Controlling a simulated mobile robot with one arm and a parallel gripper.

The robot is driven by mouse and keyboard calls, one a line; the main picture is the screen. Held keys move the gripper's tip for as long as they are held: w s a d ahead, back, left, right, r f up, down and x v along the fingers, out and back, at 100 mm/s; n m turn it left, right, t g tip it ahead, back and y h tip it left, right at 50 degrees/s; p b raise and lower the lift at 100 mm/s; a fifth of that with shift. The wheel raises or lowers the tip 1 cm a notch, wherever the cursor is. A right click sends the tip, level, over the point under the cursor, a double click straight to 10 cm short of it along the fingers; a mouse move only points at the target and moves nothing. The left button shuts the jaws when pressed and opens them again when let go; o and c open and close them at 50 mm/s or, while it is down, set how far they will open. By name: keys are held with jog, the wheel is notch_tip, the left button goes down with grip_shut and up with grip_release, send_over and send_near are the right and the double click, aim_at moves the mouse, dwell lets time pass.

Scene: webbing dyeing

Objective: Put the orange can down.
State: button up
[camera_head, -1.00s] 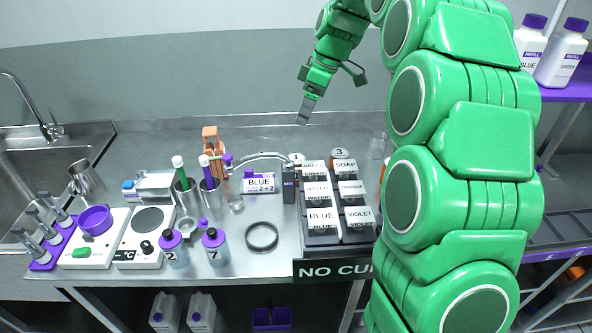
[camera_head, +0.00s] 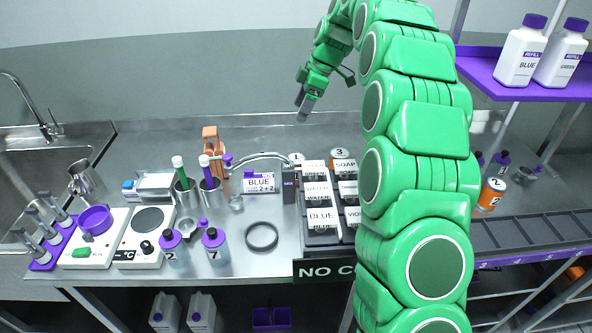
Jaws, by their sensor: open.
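My gripper (camera_head: 303,108) hangs over the back of the steel counter, left of centre, with its fingers pointing down. It is open, and no can shows at its fingers. One orange can (camera_head: 490,193) with a white top marked 2 stands at the right, beside my arm. Another orange can (camera_head: 339,155) marked 3 stands behind the labelled block rack, partly hidden by the rack. A similar top (camera_head: 297,158) shows to its left, mostly hidden. My arm covers much of the area right of the rack.
The labelled block rack (camera_head: 318,239) stands at the middle front of the counter. Bottles (camera_head: 172,245), cups with markers (camera_head: 210,188) and a hot plate (camera_head: 145,222) fill the left. A purple shelf (camera_head: 480,75) holds refill bottles. The back strip of the counter (camera_head: 240,135) is mostly clear.

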send_over(297, 158)
jog(key=d, duration=0.2)
jog(key=f, duration=1.3)
jog(key=shift+a+f, duration=0.25)
jog(key=shift+x, duration=3.85)
jog(key=shift+d+f, duration=0.1)
jog(key=shift+d, duration=0.1)
jog(key=shift+c, duration=0.2)
jog(key=c, duration=1.1)
